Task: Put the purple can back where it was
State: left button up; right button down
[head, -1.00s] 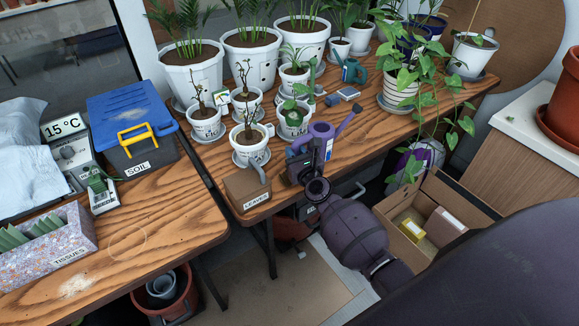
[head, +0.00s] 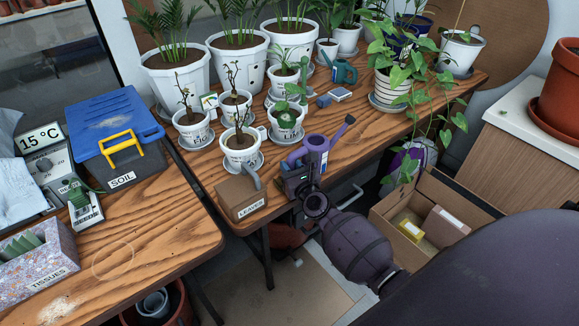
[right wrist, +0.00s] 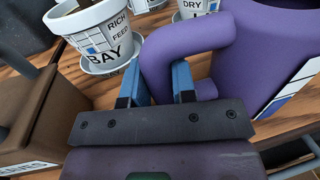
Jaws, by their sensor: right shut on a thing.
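The purple can (head: 316,150) is a watering can with a long spout pointing to the upper right in the head view. It is upright at the front edge of the wooden plant table (head: 372,135). Its body and looped handle fill the right of the right wrist view (right wrist: 245,45). My right gripper (head: 303,178) is shut on the handle, with its blue fingers (right wrist: 157,82) on either side of it. I cannot tell whether the can's base touches the table. My left gripper is not in view.
The brown LEAVES box (head: 240,198) stands just left of the can. Small white pots (head: 240,152) on saucers stand behind it, with a teal watering can (head: 343,72) further back. An open cardboard box (head: 450,190) is below right. Some bare tabletop lies right of the can.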

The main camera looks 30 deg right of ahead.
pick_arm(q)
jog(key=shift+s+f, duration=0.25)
pick_arm(e)
jog(key=c, duration=0.9)
grip_release()
jog(key=shift+f, duration=0.15)
jog(key=shift+c, duration=0.2)
jog(key=shift+s+r, duration=0.1)
jog(key=shift+r, duration=0.15)
jog(key=s+a+f+m+g, duration=0.2)
jog(key=s+m, duration=0.8)
jog(key=m, duration=0.1)
jog(key=s+a+f+m+g+y, duration=0.1)
jog(key=s+a+f+m+g, duration=0.1)
jog(key=s+m, duration=0.9)
jog(key=s+a+f+m+g+y, duration=0.1)
jog(key=s+a+f+m+g, duration=0.2)
jog(key=s+m, duration=0.7)
jog(key=shift+s+a+f+m, duration=0.2)
jog(key=shift+a+f+m, duration=0.3)
jog(key=shift+m, duration=0.2)
